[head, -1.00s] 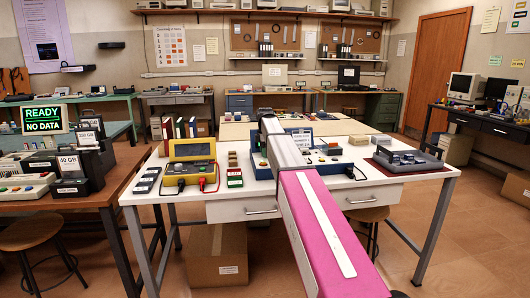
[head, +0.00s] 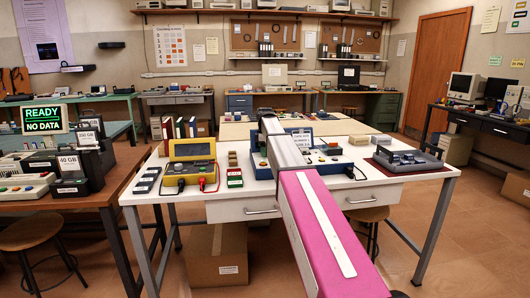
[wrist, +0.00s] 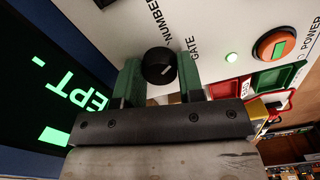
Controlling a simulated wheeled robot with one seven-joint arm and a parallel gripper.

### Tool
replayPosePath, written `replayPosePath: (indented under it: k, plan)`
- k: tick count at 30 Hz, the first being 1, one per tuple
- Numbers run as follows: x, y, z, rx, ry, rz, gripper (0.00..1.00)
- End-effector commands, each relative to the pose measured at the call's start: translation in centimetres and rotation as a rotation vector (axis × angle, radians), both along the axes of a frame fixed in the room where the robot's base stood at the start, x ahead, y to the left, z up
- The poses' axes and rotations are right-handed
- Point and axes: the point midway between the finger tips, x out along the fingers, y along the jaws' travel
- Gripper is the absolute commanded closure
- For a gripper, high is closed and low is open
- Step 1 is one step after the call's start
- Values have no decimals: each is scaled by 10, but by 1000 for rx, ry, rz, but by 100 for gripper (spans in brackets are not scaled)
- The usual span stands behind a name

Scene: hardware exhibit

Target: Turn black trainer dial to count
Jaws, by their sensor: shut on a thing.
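In the head view, the blue-framed trainer (head: 346,160) stands on the white table. My arm crosses in front of it, and the dial and my fingers are hidden there. The trainer's dark screen (wrist: 40,95) shows part of a green word, "EPT", upside down in the wrist view.
On the white table (head: 285,188), a yellow meter (head: 190,165) stands left of the trainer and a grey tray device (head: 408,160) right.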

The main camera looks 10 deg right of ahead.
Motion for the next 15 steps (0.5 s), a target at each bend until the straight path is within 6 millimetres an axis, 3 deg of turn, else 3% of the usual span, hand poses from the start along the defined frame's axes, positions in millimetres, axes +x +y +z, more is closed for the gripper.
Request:
replayPosePath:
  k: [15]
  plan:
    - [0,0,0,0,-1,-487,88]
